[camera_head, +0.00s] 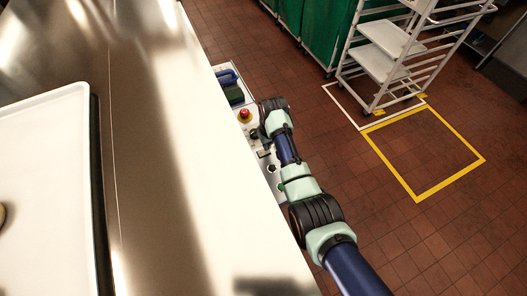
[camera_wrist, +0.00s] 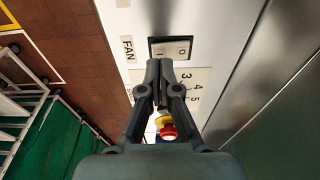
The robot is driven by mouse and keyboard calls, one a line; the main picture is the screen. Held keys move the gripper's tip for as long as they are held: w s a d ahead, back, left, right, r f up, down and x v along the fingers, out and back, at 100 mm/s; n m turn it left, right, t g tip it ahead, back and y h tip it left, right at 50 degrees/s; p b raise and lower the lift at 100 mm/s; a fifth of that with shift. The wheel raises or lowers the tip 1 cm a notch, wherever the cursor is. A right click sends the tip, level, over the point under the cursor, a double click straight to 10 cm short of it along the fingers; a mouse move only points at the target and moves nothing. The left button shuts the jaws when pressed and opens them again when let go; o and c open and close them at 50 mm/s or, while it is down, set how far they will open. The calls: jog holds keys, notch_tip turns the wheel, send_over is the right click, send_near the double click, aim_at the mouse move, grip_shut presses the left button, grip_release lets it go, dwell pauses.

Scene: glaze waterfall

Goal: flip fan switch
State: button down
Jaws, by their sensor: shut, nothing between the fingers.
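The fingers cover part of the panel. In the head view my arm reaches over the control panel (camera_head: 271,168), and the arm hides the switch there.
A red emergency-stop button (camera_head: 244,114) on a yellow base sits on the panel; it also shows below the fingers in the wrist view (camera_wrist: 168,132). A numbered dial scale (camera_wrist: 192,88) is beside the fingers. A steel counter holds a white tray (camera_head: 45,180). A rack (camera_head: 385,45) stands on the tiled floor.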

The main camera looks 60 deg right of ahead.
jog(key=shift+f+b, duration=0.7)
jog(key=shift+f, duration=0.35)
dwell(0.5)
notch_tip(320, 180, up, 7)
jog(key=p, duration=0.7)
jog(key=shift+r, duration=0.1)
dwell(0.5)
